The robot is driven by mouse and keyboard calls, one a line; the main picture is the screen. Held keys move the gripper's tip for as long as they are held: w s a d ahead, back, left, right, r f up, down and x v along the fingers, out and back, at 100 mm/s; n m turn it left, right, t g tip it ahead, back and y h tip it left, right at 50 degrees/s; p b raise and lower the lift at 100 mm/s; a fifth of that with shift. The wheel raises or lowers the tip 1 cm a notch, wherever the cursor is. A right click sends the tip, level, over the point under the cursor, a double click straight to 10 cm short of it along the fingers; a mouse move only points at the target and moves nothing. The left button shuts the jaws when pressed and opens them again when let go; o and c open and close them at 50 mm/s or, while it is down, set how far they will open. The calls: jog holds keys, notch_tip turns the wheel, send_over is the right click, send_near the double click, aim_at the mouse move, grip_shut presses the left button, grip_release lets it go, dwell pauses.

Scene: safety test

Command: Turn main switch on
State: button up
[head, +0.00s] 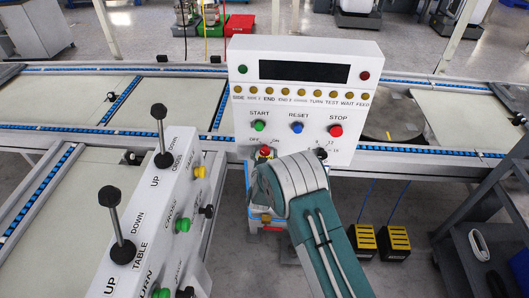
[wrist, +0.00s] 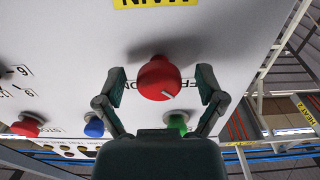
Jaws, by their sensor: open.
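The main switch is a red rotary knob (wrist: 158,78) with a white pointer mark, on the white panel (head: 350,110) below the START button. A yellow label reading MAIN (wrist: 155,3) shows near it in the upside-down wrist view. OFF and ON lettering is partly hidden behind the knob. My open gripper (wrist: 161,76) has one finger on each side of the knob, with visible gaps on both sides. In the head view a bit of the red knob (head: 265,152) shows above my arm, which hides the fingers.
Green (head: 259,126), blue (head: 297,127) and red (head: 336,131) buttons sit just above the knob. A black selector (head: 321,154) is to its right. A lever box (head: 150,215) stands close on the left. Conveyor tables (head: 60,100) lie around the panel.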

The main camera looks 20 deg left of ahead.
jog(key=shift+c, duration=0.3)
jog(key=c, duration=1.1)
jog(key=shift+m, duration=0.4)
jog(key=m, duration=0.3)
jog(key=shift+m, duration=0.4)
jog(key=m, duration=0.4)
jog(key=shift+w+r+m, duration=0.1)
jog(key=shift+m, duration=0.2)
jog(key=m, duration=0.5)
jog(key=shift+d+m, duration=0.1)
jog(key=shift+m, duration=1.7)
jog(key=shift+f+m, duration=0.2)
jog(key=shift+m, duration=0.1)
